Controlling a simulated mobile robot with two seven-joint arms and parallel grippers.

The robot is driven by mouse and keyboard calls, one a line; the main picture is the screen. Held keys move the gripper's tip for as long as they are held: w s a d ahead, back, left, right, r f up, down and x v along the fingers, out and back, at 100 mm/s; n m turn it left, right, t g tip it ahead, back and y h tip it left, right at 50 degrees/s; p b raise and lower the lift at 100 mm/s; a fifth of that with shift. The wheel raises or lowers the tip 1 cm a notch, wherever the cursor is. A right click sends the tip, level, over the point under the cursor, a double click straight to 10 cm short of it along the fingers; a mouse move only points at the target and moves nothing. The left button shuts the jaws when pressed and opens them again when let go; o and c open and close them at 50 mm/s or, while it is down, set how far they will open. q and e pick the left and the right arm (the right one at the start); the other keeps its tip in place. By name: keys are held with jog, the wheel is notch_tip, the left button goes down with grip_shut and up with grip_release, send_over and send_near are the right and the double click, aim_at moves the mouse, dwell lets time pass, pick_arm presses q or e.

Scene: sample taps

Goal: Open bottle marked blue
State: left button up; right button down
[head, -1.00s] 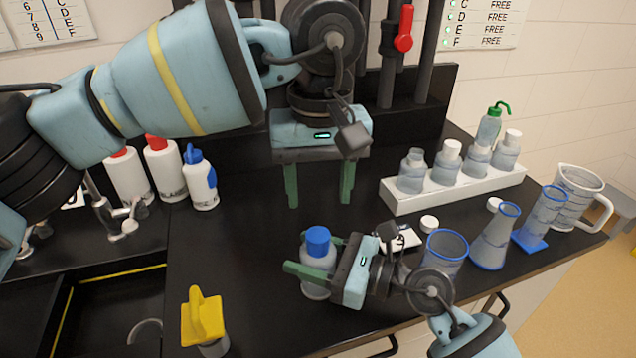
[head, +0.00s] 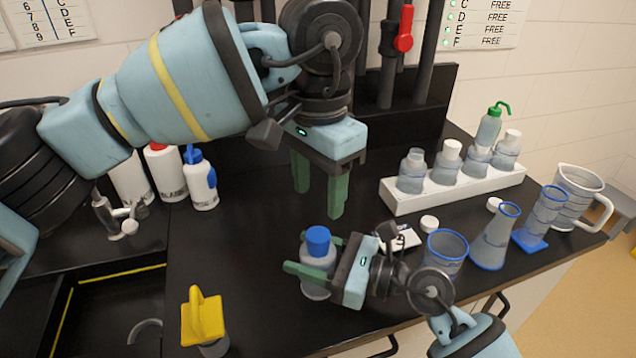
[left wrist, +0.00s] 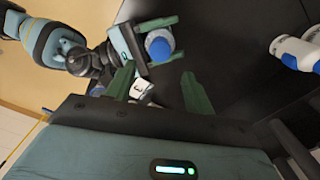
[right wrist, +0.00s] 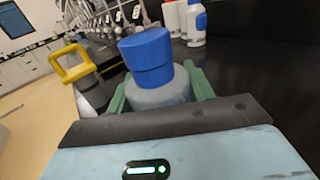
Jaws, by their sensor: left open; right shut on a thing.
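The bottle with the blue cap (head: 318,241) stands upright on the black bench near its front edge. Its clear body (right wrist: 160,96) sits between the green fingers of my right gripper (head: 312,256), which is shut on it. The blue cap (right wrist: 146,55) is on the bottle and free of the fingers. In the left wrist view the blue cap (left wrist: 159,47) shows from above, beyond the fingertips. My left gripper (head: 318,205) is open and empty, pointing down above the bench, behind and higher than the bottle.
A white rack (head: 455,190) with several bottles stands at the back right. A blue-rimmed beaker (head: 445,250) and flask (head: 494,238) stand right of my right gripper. A yellow-topped item (head: 203,318) is at front left. Wash bottles (head: 200,180) stand near the sink.

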aim_at(318, 234)
pick_arm(q)
jog(key=shift+f, duration=4)
jog(key=shift+c, duration=0.4)
